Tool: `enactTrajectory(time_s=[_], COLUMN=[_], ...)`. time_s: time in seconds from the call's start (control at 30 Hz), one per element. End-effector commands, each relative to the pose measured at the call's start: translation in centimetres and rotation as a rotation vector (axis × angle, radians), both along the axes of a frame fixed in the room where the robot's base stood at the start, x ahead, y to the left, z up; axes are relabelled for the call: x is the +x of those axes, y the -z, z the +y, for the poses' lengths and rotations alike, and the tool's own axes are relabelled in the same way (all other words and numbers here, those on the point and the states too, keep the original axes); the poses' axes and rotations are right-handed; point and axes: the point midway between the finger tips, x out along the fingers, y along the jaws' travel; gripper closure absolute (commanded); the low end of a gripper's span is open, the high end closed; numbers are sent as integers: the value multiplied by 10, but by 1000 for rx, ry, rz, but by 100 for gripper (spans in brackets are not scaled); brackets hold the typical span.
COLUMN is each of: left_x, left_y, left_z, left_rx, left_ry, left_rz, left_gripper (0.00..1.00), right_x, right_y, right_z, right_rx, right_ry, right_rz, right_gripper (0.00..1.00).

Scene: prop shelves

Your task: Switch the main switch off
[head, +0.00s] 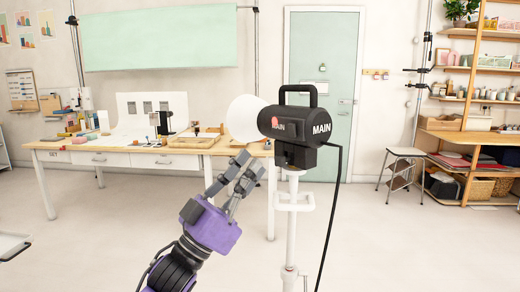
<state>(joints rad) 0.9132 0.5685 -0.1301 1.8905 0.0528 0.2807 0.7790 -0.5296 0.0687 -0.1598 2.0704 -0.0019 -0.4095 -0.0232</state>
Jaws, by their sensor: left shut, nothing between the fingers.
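A black studio lamp (292,128) marked MAIN stands on a white stand in the middle of the head view. It has a top handle, a pale round front on its left and a black cable hanging on its right. My right gripper is out of view.
The white lamp stand (292,225) rises right of my left arm. Behind is a long worktable (120,157) with trays and small props. A stool (401,165) and filled shelves (470,137) stand at the right. Open floor lies between.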

Motion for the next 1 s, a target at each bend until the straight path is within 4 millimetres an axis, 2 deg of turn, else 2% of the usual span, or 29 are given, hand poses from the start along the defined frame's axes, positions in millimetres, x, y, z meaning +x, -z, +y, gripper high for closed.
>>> enactTrajectory(time_s=[0.03,0.2,0.67,0.77,0.87,0.97,1.0], left_x=[-4,-13,-16,-12,2,11,10], left_y=[10,25,29,32,43,97,122], left_z=[5,12,15,16,15,18,21], left_rx=[1,0,2,33,126,230,263], left_ry=[-1,1,-2,-46,-167,-292,-327], left_rz=[3,-1,-3,-8,3,99,143], left_gripper=[100,100,100,100,100,100,100], right_x=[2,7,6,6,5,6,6], right_y=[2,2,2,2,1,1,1], right_z=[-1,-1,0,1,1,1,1], right_rx=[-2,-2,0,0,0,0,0], right_ry=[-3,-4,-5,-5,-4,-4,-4], right_rz=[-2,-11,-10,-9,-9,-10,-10], right_gripper=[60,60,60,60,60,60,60])
